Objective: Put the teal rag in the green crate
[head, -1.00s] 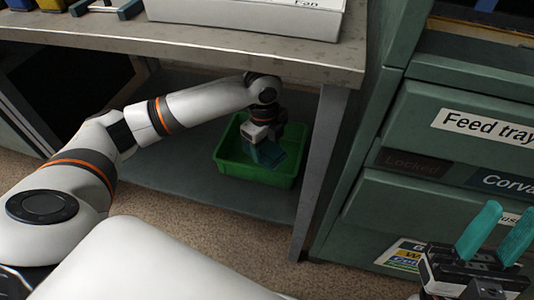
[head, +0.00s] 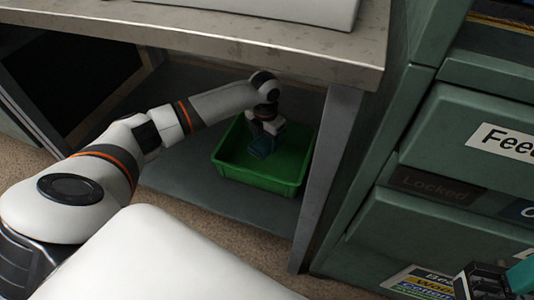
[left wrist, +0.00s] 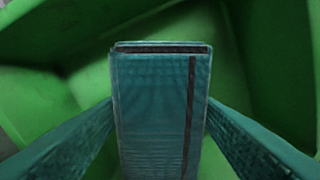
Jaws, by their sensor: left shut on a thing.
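The green crate (head: 262,181) sits on the low shelf under the bench in the head view. My left gripper (head: 264,146) reaches down inside its walls, near the back. In the left wrist view, the teal rag (left wrist: 158,115), a folded block with a dark stripe, stands between the two teal fingers of the left gripper, which is shut on it. Green crate walls (left wrist: 60,100) surround it. I cannot tell whether the rag touches the crate floor. My right gripper (head: 500,281) is cut off at the bottom right corner; only part of its fingers shows.
The bench top (head: 300,55) overhangs the shelf (head: 190,188), and a bench leg (head: 326,170) stands just right of the crate. A green drawer cabinet (head: 400,235) is farther right. The shelf left of the crate is clear.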

